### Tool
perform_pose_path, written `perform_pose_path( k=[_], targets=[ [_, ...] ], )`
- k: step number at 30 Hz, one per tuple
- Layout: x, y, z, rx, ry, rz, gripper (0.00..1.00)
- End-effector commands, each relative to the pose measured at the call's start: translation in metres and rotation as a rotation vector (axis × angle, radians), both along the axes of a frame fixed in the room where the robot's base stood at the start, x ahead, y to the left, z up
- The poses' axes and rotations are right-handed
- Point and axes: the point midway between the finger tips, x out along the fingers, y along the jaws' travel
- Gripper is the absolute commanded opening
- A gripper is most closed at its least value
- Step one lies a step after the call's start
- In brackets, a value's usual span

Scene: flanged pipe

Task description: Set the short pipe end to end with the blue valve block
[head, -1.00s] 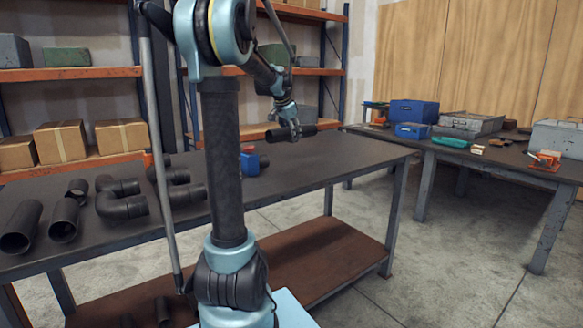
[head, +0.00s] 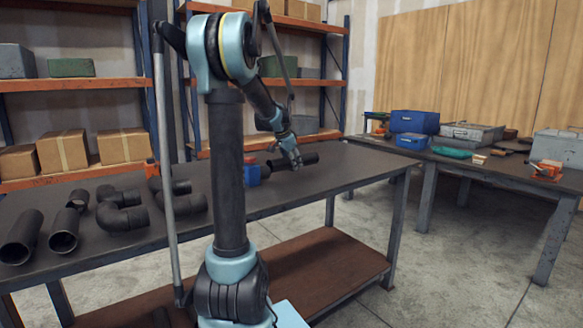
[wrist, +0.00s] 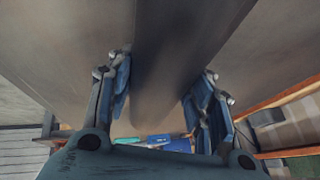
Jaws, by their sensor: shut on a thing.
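My gripper (head: 291,160) is shut on the short pipe, a dark grey tube (head: 307,159), low over the far part of the workbench. In the wrist view the pipe (wrist: 170,55) runs between the two fingers of my gripper (wrist: 160,90). The blue valve block (head: 250,174), with a red top, stands on the bench just left of the pipe. The pipe's left end is close to the block's right side and looks roughly in line with it. I cannot tell whether they touch, and my gripper hides part of the pipe.
Several dark pipes and elbows, including an open pipe (head: 21,238), lie on the left of the workbench (head: 330,180). A second table (head: 500,165) with a blue toolbox (head: 414,122) stands at the right. The bench's right end is clear.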

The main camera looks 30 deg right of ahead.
Motion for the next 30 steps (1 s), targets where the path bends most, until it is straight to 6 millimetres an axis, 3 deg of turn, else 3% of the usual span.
perform_pose_path(
  k=[4, 15, 16, 18, 30],
  targets=[
    [0.000, -0.001, -0.016, -0.001, 0.000, 0.000, 0.00],
    [0.000, -0.001, -0.019, -0.001, -0.001, -0.001, 0.00],
    [0.000, -0.001, -0.020, 0.000, 0.000, -0.001, 0.54],
    [0.000, -0.001, -0.020, 0.000, 0.000, -0.001, 0.68],
    [-0.001, -0.001, -0.017, 0.000, 0.000, -0.001, 0.68]
  ],
)
